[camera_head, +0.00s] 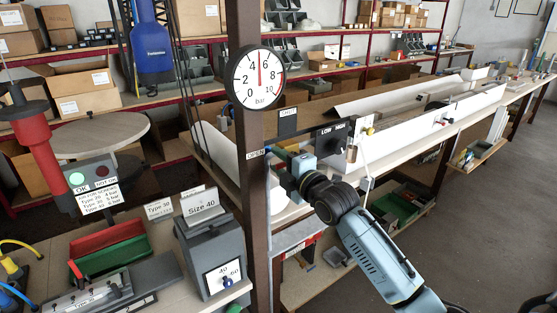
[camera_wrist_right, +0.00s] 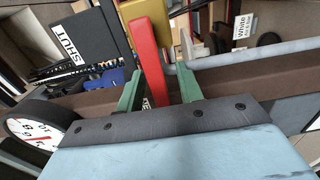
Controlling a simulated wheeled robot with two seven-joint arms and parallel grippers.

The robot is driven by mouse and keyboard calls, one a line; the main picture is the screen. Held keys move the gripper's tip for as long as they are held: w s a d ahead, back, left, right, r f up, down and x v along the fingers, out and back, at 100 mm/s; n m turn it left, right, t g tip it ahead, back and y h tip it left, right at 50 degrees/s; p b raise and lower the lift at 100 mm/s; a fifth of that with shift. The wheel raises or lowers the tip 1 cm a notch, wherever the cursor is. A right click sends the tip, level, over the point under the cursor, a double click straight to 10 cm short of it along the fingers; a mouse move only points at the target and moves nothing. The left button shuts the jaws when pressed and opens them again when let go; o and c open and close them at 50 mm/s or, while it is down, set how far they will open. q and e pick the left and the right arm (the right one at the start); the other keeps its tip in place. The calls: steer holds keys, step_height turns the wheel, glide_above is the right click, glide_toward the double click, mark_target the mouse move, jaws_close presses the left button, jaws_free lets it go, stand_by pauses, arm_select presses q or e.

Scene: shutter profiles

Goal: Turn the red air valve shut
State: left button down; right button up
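The red air valve lever (camera_wrist_right: 150,60) shows in the right wrist view as a flat red bar beside a yellow valve part (camera_wrist_right: 160,26). My right gripper (camera_wrist_right: 161,75) has its two green fingers apart, one on each side of the lever. The lever is nearer the left finger, and a gap shows on its right; I cannot tell whether it touches. In the head view my right gripper (camera_head: 279,160) is at the brown post, where the valve lever is hidden or too small to make out. My left gripper is not in view.
The brown post (camera_head: 254,205) carries a round pressure gauge (camera_head: 260,77), needle near 5. A SHUT sign (camera_head: 288,122) is right of the post and an OPEN sign (camera_head: 256,153) is on it. A grey Size 40 box (camera_head: 207,252) stands left of the post.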

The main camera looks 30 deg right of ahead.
steer(key=shift+w, duration=0.3)
steer(key=shift+c, duration=0.5)
jaws_close()
steer(key=shift+a, duration=0.15)
